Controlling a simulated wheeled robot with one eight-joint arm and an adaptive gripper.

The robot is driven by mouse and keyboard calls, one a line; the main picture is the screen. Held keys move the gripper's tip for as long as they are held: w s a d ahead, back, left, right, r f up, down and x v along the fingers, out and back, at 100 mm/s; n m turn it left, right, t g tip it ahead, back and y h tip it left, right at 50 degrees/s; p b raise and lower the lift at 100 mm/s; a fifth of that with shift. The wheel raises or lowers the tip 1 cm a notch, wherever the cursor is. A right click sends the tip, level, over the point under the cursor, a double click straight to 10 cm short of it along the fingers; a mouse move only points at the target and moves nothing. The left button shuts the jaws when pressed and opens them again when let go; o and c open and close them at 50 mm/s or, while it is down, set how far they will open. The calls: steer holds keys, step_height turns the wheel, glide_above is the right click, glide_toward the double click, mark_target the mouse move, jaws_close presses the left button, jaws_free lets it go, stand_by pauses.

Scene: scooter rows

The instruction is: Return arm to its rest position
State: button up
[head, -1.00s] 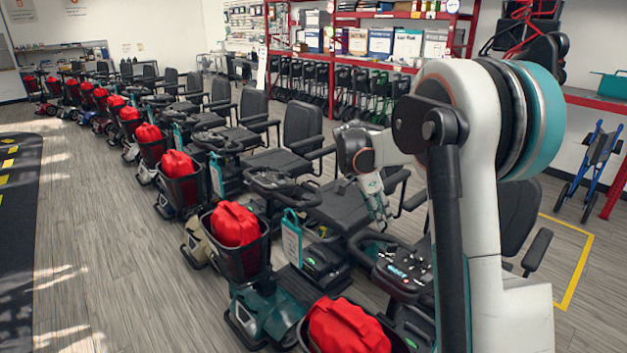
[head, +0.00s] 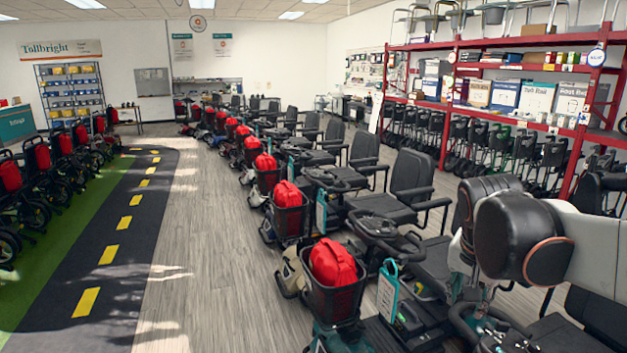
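My arm (head: 597,243) enters from the right edge in the head view, bent, with black rounded joints in front. My gripper (head: 464,284) hangs below and behind these joints, pointing down over the nearest scooters. It is mostly hidden, so I cannot tell whether its fingers are open or shut. No held object shows. The nearest scooter's handlebar (head: 490,325) is close below it; I cannot tell whether they touch.
A row of scooters with black seats (head: 408,180) and baskets holding red bags (head: 333,262) runs into the distance. A red shelf rack (head: 450,110) stands at the right. Grey floor (head: 215,260) is free left of the row, beside a dark track (head: 125,215).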

steer(key=s+a+f+n+t+y, duration=0.2)
steer(key=s+a+n, duration=0.6)
steer(key=s, duration=0.5)
steer(key=shift+s+a+f+n+t+y, duration=0.3)
steer(key=shift+s+a+f+n+t, duration=0.1)
steer(key=shift+a+f+t, duration=0.5)
steer(key=shift+d, duration=0.1)
